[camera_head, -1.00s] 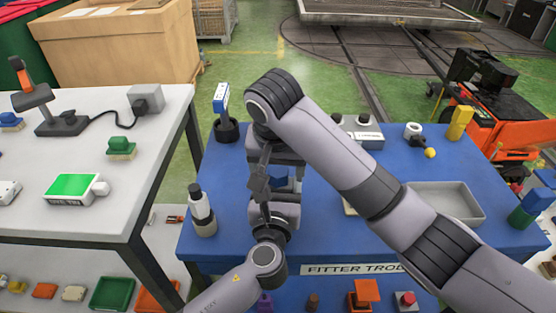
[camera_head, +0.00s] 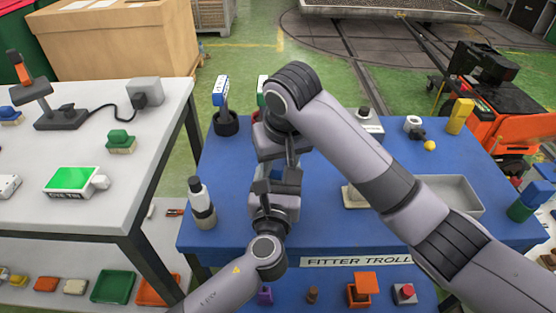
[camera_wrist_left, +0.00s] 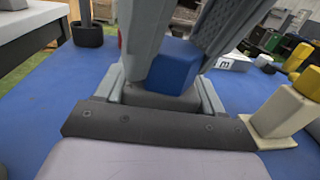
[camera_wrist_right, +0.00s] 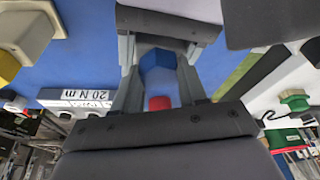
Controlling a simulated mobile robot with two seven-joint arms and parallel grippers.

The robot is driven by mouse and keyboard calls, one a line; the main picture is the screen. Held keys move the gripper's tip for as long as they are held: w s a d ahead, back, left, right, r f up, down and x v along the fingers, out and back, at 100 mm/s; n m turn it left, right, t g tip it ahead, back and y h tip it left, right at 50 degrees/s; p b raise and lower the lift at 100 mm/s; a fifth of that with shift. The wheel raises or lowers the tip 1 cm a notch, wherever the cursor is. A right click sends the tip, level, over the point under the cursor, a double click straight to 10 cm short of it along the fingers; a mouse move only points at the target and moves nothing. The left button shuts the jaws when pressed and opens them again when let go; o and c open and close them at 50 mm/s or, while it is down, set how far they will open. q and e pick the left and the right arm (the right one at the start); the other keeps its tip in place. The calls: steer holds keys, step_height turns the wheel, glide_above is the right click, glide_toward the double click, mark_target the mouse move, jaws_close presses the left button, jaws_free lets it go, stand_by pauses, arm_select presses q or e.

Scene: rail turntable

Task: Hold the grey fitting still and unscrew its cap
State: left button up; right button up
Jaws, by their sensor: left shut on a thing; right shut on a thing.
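The blue cap (camera_wrist_left: 173,66) sits on the dark grey fitting (camera_wrist_left: 160,98) in the left wrist view. My left gripper (camera_wrist_left: 165,88) is shut on the fitting from both sides, low down. My right gripper (camera_wrist_right: 158,66) comes from above and is shut on the cap, whose blue faces also show between its jaws in the right wrist view (camera_wrist_right: 157,58). I cannot tell whether there is a gap between cap and fitting.
A bottle (camera_head: 202,205) stands left of the grippers, with a black holder (camera_head: 226,124) behind it. A cream block (camera_wrist_left: 285,112) stands right of the left gripper. A grey tray (camera_head: 464,186), a yellow block (camera_head: 461,112) and a yellow ball (camera_head: 430,146) are farther right.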

steer(key=shift+n, duration=0.7)
steer(key=n+y, duration=0.1)
steer(key=n, duration=0.2)
steer(key=n+g, duration=0.1)
steer(key=n, duration=0.2)
steer(key=shift+w+d+y, duration=0.1)
steer(key=shift+d+y, duration=0.05)
steer(key=shift+y, duration=0.25)
steer(key=n+g, duration=0.1)
steer(key=n, duration=0.2)
steer(key=shift+w, duration=0.1)
steer(key=n, duration=0.3)
steer(key=shift+g+y, duration=0.3)
steer(key=shift+g, duration=0.1)
